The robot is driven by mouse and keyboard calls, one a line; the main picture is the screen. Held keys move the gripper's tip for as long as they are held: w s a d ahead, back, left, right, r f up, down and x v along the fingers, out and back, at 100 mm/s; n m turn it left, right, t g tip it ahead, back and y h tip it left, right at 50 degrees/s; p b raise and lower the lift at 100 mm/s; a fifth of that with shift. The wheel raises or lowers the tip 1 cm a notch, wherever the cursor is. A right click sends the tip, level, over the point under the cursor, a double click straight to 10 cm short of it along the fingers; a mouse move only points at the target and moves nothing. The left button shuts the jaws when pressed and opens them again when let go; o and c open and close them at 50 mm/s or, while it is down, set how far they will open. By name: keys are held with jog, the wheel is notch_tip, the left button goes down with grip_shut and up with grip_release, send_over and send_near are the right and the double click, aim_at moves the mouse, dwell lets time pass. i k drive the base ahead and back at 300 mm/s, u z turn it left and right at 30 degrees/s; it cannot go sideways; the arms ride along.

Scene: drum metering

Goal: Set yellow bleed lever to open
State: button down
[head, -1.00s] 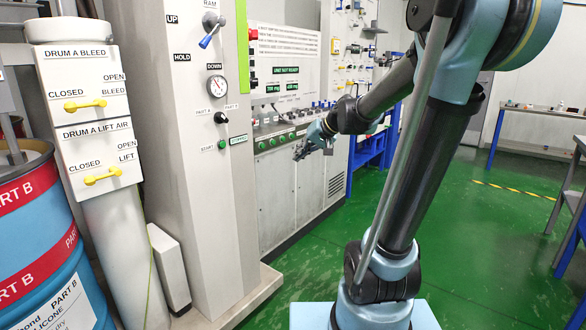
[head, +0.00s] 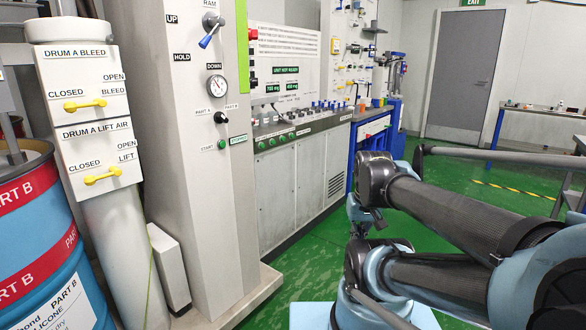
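The yellow bleed lever (head: 85,104) is on the white DRUM A BLEED panel (head: 85,80) at the left. It lies nearly level, below the word CLOSED and towards OPEN BLEED at the right. Nothing touches it. A similar yellow lift air lever (head: 103,175) is on the DRUM A LIFT AIR panel just below. My arm is folded low at the right. My gripper (head: 362,218) appears small at its end, right of the grey cabinet and far from the levers. Its fingers cannot be made out.
A blue and red PART B drum (head: 40,240) stands at the left edge. The grey ram column (head: 185,130) with a gauge and blue-handled lever stands between the panels and my arm. A control cabinet (head: 290,190) is behind it. Green floor (head: 285,285) is open in front.

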aim_at(71, 107)
jog(key=u, duration=1.9)
